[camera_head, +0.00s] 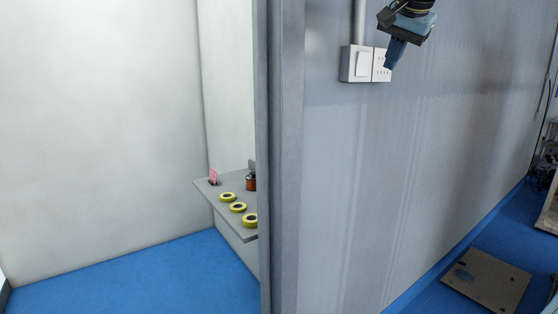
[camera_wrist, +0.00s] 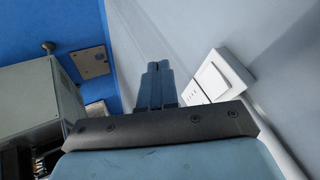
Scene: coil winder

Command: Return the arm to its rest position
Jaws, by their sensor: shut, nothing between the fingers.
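My gripper (camera_head: 394,54) shows at the top of the head view, in front of the grey wall. It overlaps the right part of a white switch and socket box (camera_head: 360,63); I cannot tell whether it touches it. In the wrist view my gripper (camera_wrist: 157,68) has its two blue fingers together, with nothing between them. There the switch box (camera_wrist: 222,75) is just to the right of the fingers. Most of my arm is out of view.
The grey wall (camera_head: 430,130) ends at a grey post (camera_head: 280,160). Left of it, a shelf (camera_head: 205,192) holds several yellow rings and a copper-coloured coil. A flat plate (camera_head: 487,280) lies on the blue floor. A grey-green cabinet (camera_wrist: 35,95) stands left in the wrist view.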

